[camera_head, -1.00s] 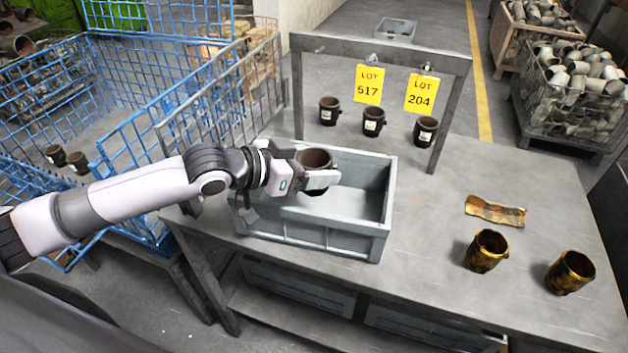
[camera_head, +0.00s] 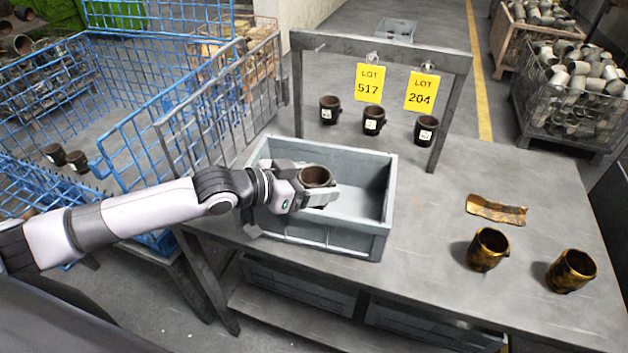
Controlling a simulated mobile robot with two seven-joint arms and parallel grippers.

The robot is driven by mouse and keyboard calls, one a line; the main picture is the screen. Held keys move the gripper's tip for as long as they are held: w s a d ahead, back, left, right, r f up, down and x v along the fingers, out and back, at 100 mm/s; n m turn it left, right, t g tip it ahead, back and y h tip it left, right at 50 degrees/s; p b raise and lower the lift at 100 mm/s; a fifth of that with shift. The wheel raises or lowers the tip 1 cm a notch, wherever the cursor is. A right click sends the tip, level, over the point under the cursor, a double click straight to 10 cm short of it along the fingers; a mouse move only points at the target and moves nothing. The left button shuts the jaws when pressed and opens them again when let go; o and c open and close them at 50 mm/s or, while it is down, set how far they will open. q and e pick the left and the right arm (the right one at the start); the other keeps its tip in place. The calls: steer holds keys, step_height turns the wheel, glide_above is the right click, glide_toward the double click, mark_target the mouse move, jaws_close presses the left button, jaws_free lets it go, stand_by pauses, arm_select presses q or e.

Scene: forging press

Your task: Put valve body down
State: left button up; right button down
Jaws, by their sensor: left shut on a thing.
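A dark brown, cup-shaped valve body (camera_head: 316,177) is held upright between the fingers of my left gripper (camera_head: 318,190), which is shut on it. The gripper and valve body are over the inside of an open grey plastic crate (camera_head: 378,247) on the metal table. The crate floor (camera_head: 358,205) shows bare to the right of the gripper. The gripper hides the valve body's lower part, so I cannot tell whether it touches the crate floor. My right gripper is not in view.
Several dark valve bodies with white labels stand behind the crate, including one at the right (camera_head: 426,129), near a metal frame (camera_head: 380,50) with yellow lot tags (camera_head: 369,83). A blue wire cage (camera_head: 135,150) stands left.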

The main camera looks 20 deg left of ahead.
arm_select(q)
steer(key=o, duration=1.4)
steer(key=shift+s+f, duration=0.1)
steer(key=shift+f, duration=0.25)
steer(key=shift+c, duration=0.2)
steer(key=shift+f, duration=0.1)
steer(key=shift+s, duration=0.1)
steer(key=shift+r, duration=0.4)
steer(key=shift+a+r, duration=0.15)
steer(key=shift+r, duration=0.1)
steer(key=v, duration=1.1)
steer(key=shift+s+r, duration=0.2)
steer(key=shift+r, duration=0.25)
steer(key=shift+a, duration=0.2)
